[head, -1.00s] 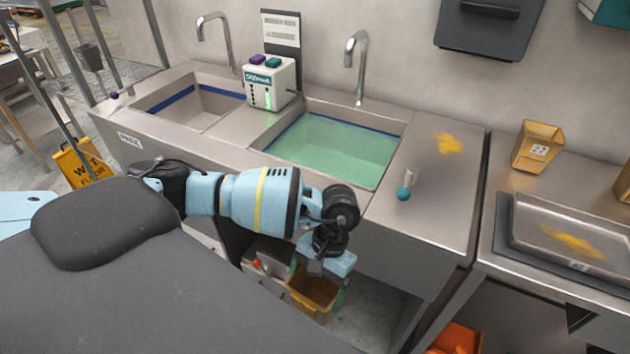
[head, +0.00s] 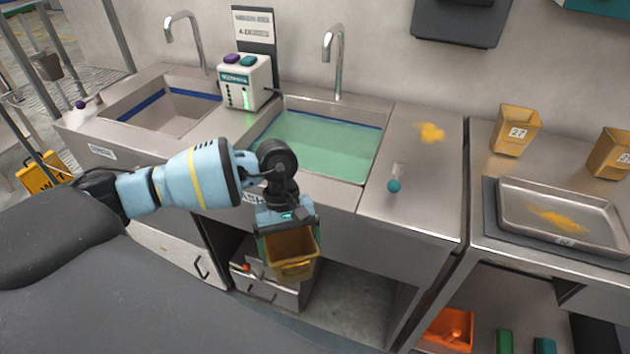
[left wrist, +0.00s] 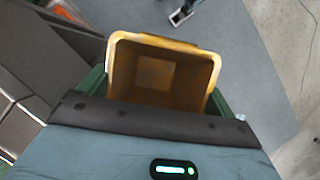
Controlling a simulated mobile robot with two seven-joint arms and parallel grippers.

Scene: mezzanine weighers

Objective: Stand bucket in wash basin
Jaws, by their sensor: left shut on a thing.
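My left gripper (head: 287,228) is shut on a yellow bucket (head: 294,268) and holds it in front of the sink counter, below the counter's front edge. The bucket looks roughly upright, mouth up. In the left wrist view the bucket (left wrist: 160,72) shows an empty inside, with the gripper across its near rim. The wash basin (head: 372,176) is the right-hand sink, holding green water, behind and above the bucket. Its front label is partly hidden by my left arm. My right gripper is not in view.
Taps rise behind both sinks, and a white dispenser (head: 245,83) stands between them. The rinse basin (head: 160,120) is at left. A teal-ended item (head: 393,184) and yellow powder (head: 431,132) lie on the counter's right. Yellow containers (head: 514,131) and a tray (head: 515,200) stand farther right.

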